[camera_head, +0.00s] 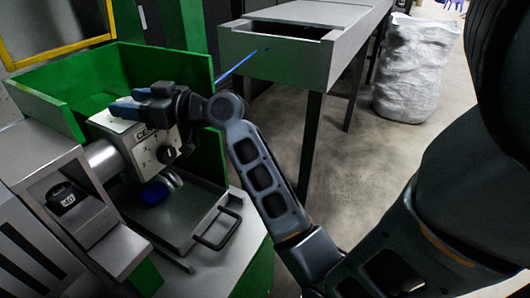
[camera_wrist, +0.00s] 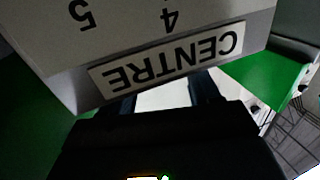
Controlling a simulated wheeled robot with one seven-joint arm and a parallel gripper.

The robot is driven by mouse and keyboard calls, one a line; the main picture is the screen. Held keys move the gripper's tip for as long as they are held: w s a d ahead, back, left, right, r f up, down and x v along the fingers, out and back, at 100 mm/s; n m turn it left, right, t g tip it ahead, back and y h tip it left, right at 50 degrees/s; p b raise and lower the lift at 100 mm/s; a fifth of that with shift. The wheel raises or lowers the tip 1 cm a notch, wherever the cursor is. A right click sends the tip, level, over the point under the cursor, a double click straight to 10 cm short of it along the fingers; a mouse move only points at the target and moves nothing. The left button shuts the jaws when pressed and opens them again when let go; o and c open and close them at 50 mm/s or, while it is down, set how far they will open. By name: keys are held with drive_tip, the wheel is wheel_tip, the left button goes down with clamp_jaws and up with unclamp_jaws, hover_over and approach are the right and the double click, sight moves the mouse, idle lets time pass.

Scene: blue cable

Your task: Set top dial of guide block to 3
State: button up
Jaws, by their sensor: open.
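The guide block (camera_head: 128,131) is a pale grey box on the machine at the left in the head view. My gripper (camera_head: 126,107) is over its top, and its fingers and wrist hide the top dial there. A black dial (camera_head: 165,154) shows on the block's side. In the wrist view the guide block (camera_wrist: 120,40) fills the upper part, with an upside-down CENTRE label (camera_wrist: 172,59) and the numerals 4 and 5. My gripper also shows in the wrist view (camera_wrist: 163,92), its fingers apart with a pale surface between them. I cannot tell contact or the dial's setting.
Green panels (camera_head: 165,68) stand behind and beside the block. A grey tray with a handle (camera_head: 216,229) and a blue round part (camera_head: 154,193) lie below it. A blue cable (camera_head: 240,66) runs to a grey bench (camera_head: 285,62). A wrapped bin (camera_head: 413,70) stands at the right.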

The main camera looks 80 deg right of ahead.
drive_tip(key=shift+a+r+m+g+h+p, duration=0.15)
drive_tip(key=shift+m+h+p, duration=0.55)
drive_tip(key=shift+h+p, duration=0.45)
drive_tip(key=shift+a+r+m+g+h+p, duration=0.15)
drive_tip(key=shift+m+h+p, duration=0.55)
drive_tip(key=shift+h+p, duration=0.4)
drive_tip(key=shift+a+f+m+h, duration=0.1)
drive_tip(key=shift+f+m+h, duration=0.15)
drive_tip(key=shift+m+h, duration=0.45)
drive_tip(key=shift+f+m+g+h, duration=0.1)
drive_tip(key=shift+m+g+h, duration=0.2)
drive_tip(key=shift+g+h, duration=0.35)
